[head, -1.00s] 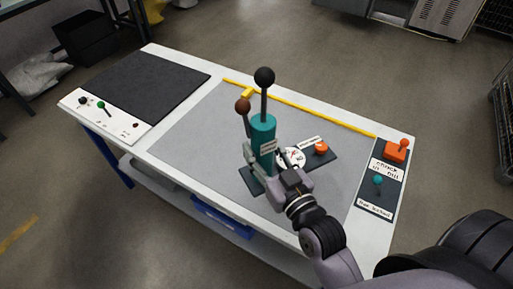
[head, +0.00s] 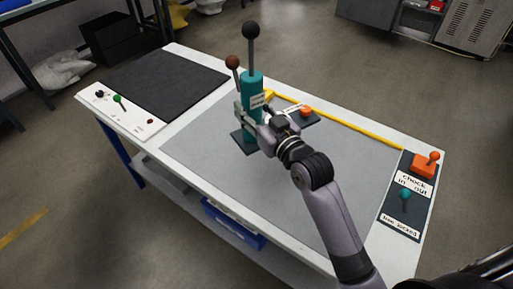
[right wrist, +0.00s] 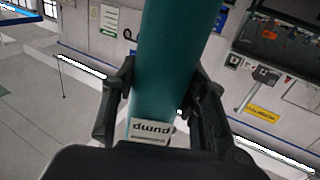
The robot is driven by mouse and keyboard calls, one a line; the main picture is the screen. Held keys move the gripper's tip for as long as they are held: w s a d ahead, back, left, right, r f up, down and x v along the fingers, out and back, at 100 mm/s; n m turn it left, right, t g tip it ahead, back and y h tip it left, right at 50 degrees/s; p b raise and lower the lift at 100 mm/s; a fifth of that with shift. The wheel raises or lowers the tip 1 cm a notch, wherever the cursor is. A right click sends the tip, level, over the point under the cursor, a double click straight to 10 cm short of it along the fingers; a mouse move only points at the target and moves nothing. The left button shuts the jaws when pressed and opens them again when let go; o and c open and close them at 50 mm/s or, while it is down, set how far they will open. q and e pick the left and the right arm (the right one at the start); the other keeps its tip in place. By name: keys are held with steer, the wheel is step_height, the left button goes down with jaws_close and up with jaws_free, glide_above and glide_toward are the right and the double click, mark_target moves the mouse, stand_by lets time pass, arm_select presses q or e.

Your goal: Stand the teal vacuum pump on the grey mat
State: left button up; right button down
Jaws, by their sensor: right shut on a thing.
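The teal vacuum pump (head: 251,88) is upright in the head view, with a black-knobbed rod on top, a brown-knobbed lever and a dark base plate. My right gripper (head: 257,122) is shut on its body from the right. In the right wrist view the teal body (right wrist: 176,60) runs between both fingers, with its "pump" label upside down. A dark grey mat (head: 160,80) lies bare at the table's back left. A larger light grey surface (head: 300,185) covers the middle, and the pump appears over it. I cannot tell whether its base touches. My left gripper is not in view.
A white panel with small levers (head: 120,114) borders the dark mat's front. A dark plate with an orange knob (head: 306,111) lies behind my gripper. A yellow strip (head: 350,129) runs along the back. A lever panel (head: 407,201) stands at the right end.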

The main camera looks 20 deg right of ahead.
step_height(320, 180, down, 9)
steer(key=shift+r+b, duration=0.1)
steer(key=shift+b, duration=0.4)
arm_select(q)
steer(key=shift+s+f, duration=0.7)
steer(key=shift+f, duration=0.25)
arm_select(e)
steer(key=shift+f, duration=1.95)
arm_select(q)
steer(key=shift+b, duration=0.35)
arm_select(e)
steer(key=shift+f, duration=0.1)
steer(key=c, duration=0.9)
jaws_free()
steer(key=shift+c, duration=0.2)
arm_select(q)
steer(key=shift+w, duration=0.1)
arm_select(e)
steer(key=shift+s, duration=0.1)
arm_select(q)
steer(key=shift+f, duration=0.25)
arm_select(e)
steer(key=v, duration=1.2)
